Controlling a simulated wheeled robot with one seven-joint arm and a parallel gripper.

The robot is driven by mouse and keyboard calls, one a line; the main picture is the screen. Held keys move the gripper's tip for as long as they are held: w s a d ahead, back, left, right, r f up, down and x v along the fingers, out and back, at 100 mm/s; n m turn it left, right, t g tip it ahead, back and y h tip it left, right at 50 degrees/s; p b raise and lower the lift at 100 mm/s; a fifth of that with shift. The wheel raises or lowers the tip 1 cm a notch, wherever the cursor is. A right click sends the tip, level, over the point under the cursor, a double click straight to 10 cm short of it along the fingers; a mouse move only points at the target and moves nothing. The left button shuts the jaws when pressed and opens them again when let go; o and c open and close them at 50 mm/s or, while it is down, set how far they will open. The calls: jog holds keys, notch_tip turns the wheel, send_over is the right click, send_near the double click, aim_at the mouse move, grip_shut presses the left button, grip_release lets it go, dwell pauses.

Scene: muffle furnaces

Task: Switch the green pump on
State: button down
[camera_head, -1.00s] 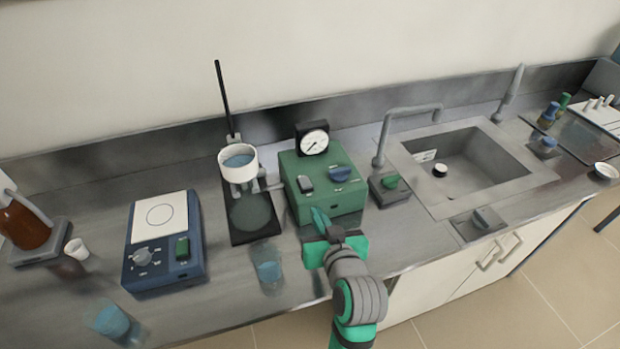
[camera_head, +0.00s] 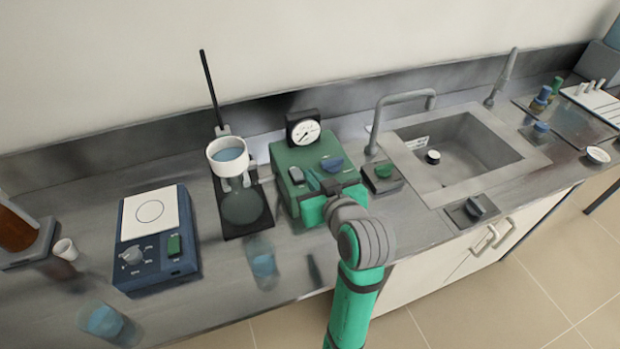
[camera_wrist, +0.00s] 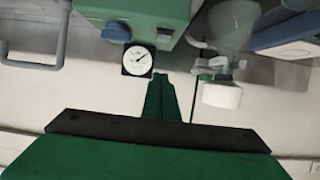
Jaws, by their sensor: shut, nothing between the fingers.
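The green pump (camera_head: 306,157) stands on the bench behind my gripper, with a round pressure gauge (camera_head: 304,130) at its back. Its top carries a grey rocker switch (camera_head: 296,175) at the front left and a blue knob (camera_head: 332,164) on the right. My gripper (camera_head: 315,182) is shut and empty, its fingertips over the pump's front, just right of the switch; contact cannot be told. In the wrist view, the shut fingers (camera_wrist: 160,80) point towards the pump (camera_wrist: 140,10), with the switch (camera_wrist: 165,38) and knob (camera_wrist: 115,31) showing beyond the tips. My gripper partly hides the pump's front.
Left of the pump is a stand with a white cup (camera_head: 228,155). A glass beaker (camera_head: 262,262) stands in front of it. A blue hotplate (camera_head: 158,240) lies further left.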

send_over(297, 174)
jog(key=s+d, duration=0.1)
jog(key=s, duration=0.3)
jog(key=f, duration=0.3)
jog(key=shift+w+d, duration=0.2)
notch_tip(297, 174, down, 3)
jog(key=shift+f, duration=0.1)
jog(key=shift+s+f, duration=0.1)
jog(key=shift+f, duration=0.35)
